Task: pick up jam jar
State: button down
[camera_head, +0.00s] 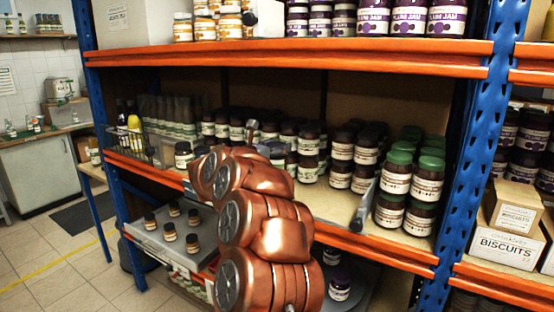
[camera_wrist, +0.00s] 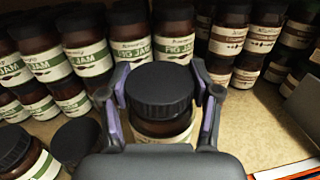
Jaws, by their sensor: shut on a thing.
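A dark jam jar (camera_wrist: 161,92) with a black ribbed lid is between the two fingers of my gripper (camera_wrist: 160,80) in the wrist view. The gripper is shut on it, with a finger on each side. Its cream label shows only partly below the lid, so the flavour cannot be read. I cannot tell if the jar's base is on the shelf. In the head view, my copper arm hides the held jar and most of the gripper, in front of the middle shelf (camera_head: 330,198). Stacked fig jam jars (camera_wrist: 174,45) stand just behind the held jar.
More black-lidded jars (camera_wrist: 25,160) stand close at the lower left of the wrist view. Green-lidded jars (camera_head: 397,175) stand right of a grey divider (camera_head: 364,205). An orange beam (camera_head: 300,57) runs above the shelf. Bare shelf lies to the right of the held jar.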

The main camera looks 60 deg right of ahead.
jog(key=shift+w+a+f, duration=0.1)
jog(key=shift+a+f, duration=0.1)
jog(key=shift+a, duration=0.7)
jog(key=s+a+b, duration=0.1)
jog(key=a+b, duration=0.3)
jog(key=a, duration=1.3)
jog(key=shift+a, duration=0.3)
jog(key=shift+r, duration=0.1)
